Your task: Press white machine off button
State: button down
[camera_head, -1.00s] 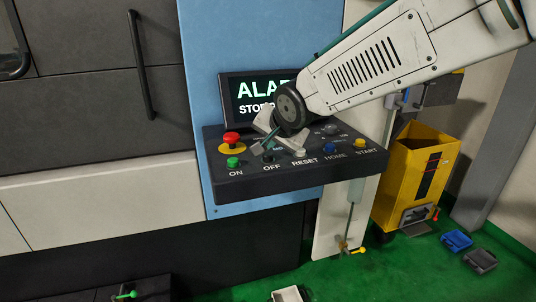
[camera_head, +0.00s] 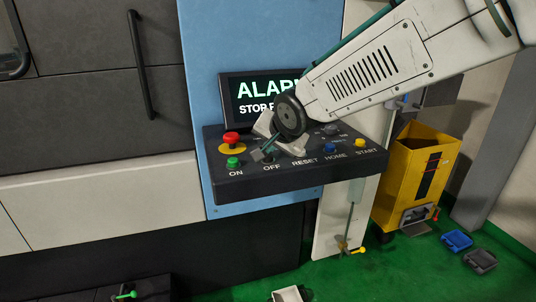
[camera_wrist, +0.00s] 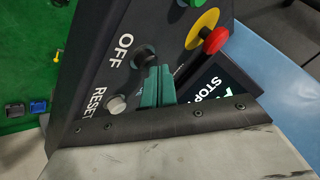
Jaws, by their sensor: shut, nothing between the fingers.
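The dark control panel (camera_head: 290,180) has a row of buttons labelled ON, OFF, RESET, HOME and START. The black OFF button (camera_wrist: 144,58) shows beside its OFF label in the wrist view, partly covered by the fingertips. In the head view, my gripper (camera_head: 258,155) hangs low over the panel near the OFF label.
The green ON button (camera_head: 233,162) and red emergency stop (camera_head: 231,138) on its yellow base lie left of my gripper. The grey RESET button (camera_wrist: 117,104) is close by. Behind stands a screen (camera_head: 250,98) reading ALARM. A yellow bin (camera_head: 410,165) stands at right.

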aim_at(269, 157)
jog(key=shift+f, duration=0.2)
jog(key=shift+r, duration=0.85)
jog(key=shift+r, duration=0.1)
jog(key=shift+r, duration=2.4)
